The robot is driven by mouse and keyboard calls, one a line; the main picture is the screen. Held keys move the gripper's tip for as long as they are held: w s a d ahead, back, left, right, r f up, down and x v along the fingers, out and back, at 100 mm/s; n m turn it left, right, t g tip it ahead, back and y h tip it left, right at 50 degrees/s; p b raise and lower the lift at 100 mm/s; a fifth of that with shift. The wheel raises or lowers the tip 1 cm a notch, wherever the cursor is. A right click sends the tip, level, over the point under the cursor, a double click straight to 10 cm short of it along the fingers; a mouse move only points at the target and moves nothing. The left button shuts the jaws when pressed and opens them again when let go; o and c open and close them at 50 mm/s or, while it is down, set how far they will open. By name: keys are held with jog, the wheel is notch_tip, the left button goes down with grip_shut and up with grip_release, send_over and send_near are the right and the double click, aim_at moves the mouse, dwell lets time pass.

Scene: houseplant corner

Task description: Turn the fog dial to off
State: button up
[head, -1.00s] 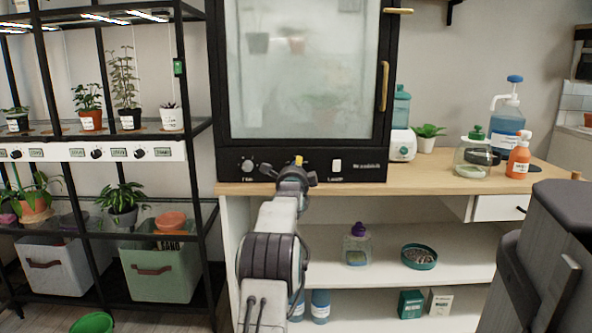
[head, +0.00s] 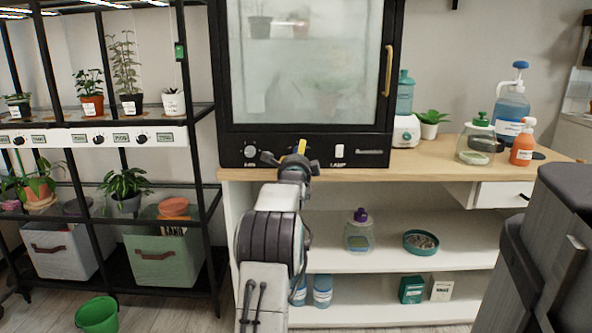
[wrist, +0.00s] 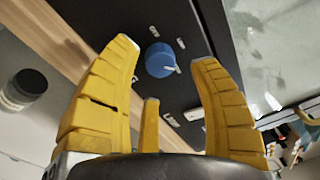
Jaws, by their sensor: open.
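The fog dial appears to be the round blue knob (wrist: 160,60) with a white pointer, on the black front panel of the glass-fronted cabinet (head: 226,130). In the wrist view it sits between the two yellow fingers of my gripper, beyond their tips; I see no contact. My gripper (head: 296,158) is open and empty in front of the panel, hiding the blue knob in the head view. The dial's lettering is too small to read.
A pale knob (head: 250,152) is left of my gripper and a white lamp switch (head: 339,151) right. The wooden counter (head: 420,160) lies below the panel. A black plant rack (head: 207,200) stands left; a green bucket (head: 97,315) is on the floor.

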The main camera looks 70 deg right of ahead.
jog(key=v, duration=0.9)
jog(key=shift+a, duration=0.35)
jog(key=shift+s, duration=0.1)
